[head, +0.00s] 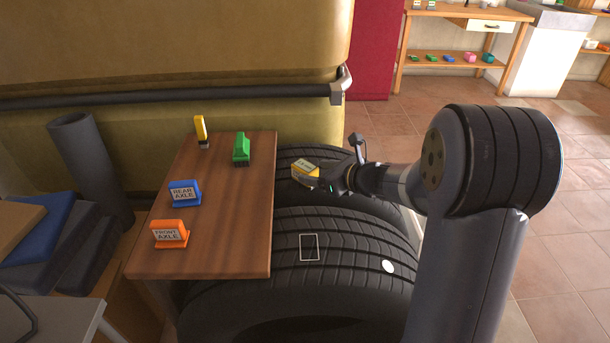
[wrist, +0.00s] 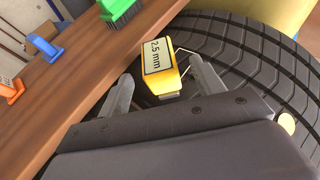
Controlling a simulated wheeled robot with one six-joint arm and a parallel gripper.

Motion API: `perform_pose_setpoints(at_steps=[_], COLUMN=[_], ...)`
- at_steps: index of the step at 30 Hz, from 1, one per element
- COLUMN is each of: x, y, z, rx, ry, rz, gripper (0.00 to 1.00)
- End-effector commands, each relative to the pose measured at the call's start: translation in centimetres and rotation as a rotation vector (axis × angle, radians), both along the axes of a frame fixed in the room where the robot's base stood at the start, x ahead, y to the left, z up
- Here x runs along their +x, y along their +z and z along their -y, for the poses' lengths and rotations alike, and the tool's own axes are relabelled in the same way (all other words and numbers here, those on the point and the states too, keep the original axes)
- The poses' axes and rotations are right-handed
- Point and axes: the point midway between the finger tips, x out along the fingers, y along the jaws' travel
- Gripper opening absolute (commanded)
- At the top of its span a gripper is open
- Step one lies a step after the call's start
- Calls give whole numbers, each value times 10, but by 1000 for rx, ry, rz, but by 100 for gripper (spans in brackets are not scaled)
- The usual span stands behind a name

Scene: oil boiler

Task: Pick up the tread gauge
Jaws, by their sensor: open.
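The tread gauge (head: 305,171) is a yellow block with a white label, on or just above the far tire. In the wrist view the gauge (wrist: 158,58) reads "2.5 mm" and has a small metal foot at its lower end. My gripper (head: 324,178) reaches it from the right. In the wrist view my gripper (wrist: 162,78) is open, with one grey finger on each side of the gauge's lower part. I see a gap at the fingers, so they are not closed on it. The gauge's exact contact with the tire is unclear.
A wooden board (head: 222,225) beside the tires holds a green brush (head: 241,149), a yellow-handled item (head: 201,131), a blue "REAR AXLE" sign (head: 184,193) and an orange "FRONT AXLE" sign (head: 170,234). The near tire (head: 345,290) bears a white rectangle outline and a pale disc (head: 388,266).

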Motion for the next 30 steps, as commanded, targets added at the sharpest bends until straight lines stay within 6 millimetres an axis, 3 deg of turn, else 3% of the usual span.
perform_pose_setpoints(at_steps=[9,18,30], x=[29,33,32], y=[-17,-18,-18], z=[-29,-33,-33], rx=[-1,-1,-1], ry=[3,0,1], rz=[0,1,1], gripper=[64,64,32])
